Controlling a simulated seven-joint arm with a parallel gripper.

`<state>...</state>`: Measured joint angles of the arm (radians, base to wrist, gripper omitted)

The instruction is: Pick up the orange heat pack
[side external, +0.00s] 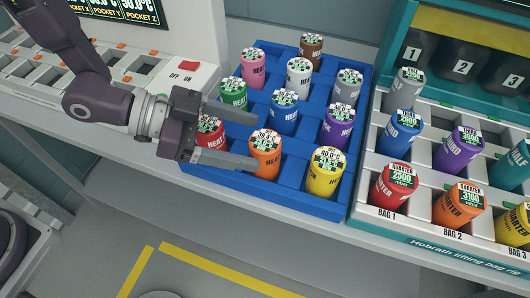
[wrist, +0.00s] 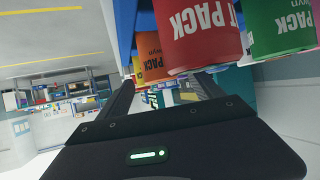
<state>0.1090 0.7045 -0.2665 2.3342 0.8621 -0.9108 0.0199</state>
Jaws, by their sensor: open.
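The orange heat pack (side external: 265,160) stands upright in the front row of a blue crate (side external: 285,203), between the red heat pack (side external: 211,134) and the yellow heat pack (side external: 324,180). My gripper (side external: 250,139) is open and empty, left of the orange pack. In the side view its fingers show on either side of the red pack, and the nearer fingertip overlaps the orange pack's left edge. I cannot tell whether it touches. In the wrist view the orange pack (wrist: 152,62) shows beyond the large red pack (wrist: 203,32), above the gap between my fingers (wrist: 166,83).
Green (side external: 233,92), blue (side external: 284,112), purple (side external: 337,126), white, pink, brown and grey packs crowd the crate. A lifting bag rig (side external: 440,248) with several cylinders stands at right. A panel with a red switch (side external: 185,76) is behind my gripper.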

